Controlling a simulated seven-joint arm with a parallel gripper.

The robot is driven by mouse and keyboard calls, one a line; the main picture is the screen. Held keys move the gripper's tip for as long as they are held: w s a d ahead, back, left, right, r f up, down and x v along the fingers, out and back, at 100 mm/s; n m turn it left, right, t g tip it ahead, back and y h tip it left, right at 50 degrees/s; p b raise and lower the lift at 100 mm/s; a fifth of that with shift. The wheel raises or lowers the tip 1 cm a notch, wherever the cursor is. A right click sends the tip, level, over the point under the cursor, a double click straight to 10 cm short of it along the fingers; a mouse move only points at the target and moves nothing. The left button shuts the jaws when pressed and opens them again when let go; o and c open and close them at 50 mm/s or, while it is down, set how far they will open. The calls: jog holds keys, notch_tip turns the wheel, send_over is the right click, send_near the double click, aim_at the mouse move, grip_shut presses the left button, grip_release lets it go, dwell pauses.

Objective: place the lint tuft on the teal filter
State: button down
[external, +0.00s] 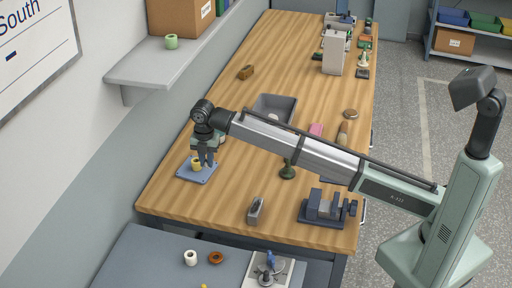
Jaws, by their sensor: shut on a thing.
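My gripper (206,163) points down over the blue tray (209,171), near the left edge of the wooden bench. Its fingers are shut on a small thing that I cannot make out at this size. I cannot clearly pick out the lint tuft or a teal filter. A pale thing (221,140) shows partly behind the gripper.
A grey bin (289,103) with a white thing inside stands behind my arm. A dark green knobbed object (288,171), a grey clamp-like object (256,210) and a dark vise (325,207) stand nearer. The bench front between tray and clamp-like object is clear.

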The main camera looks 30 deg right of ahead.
jog(key=w+d+r+m, duration=0.3)
jog(key=w+d, duration=1.3)
jog(key=w, duration=0.3)
jog(key=n, duration=0.2)
send_near(218, 131)
notch_tip(218, 131, down, 6)
jog(key=shift+s+f, duration=0.1)
jog(key=shift+f, duration=0.15)
jog(key=c, duration=1)
grip_release()
jog(key=shift+c, duration=0.2)
notch_tip(218, 131, up, 12)
jog(key=shift+r, duration=0.2)
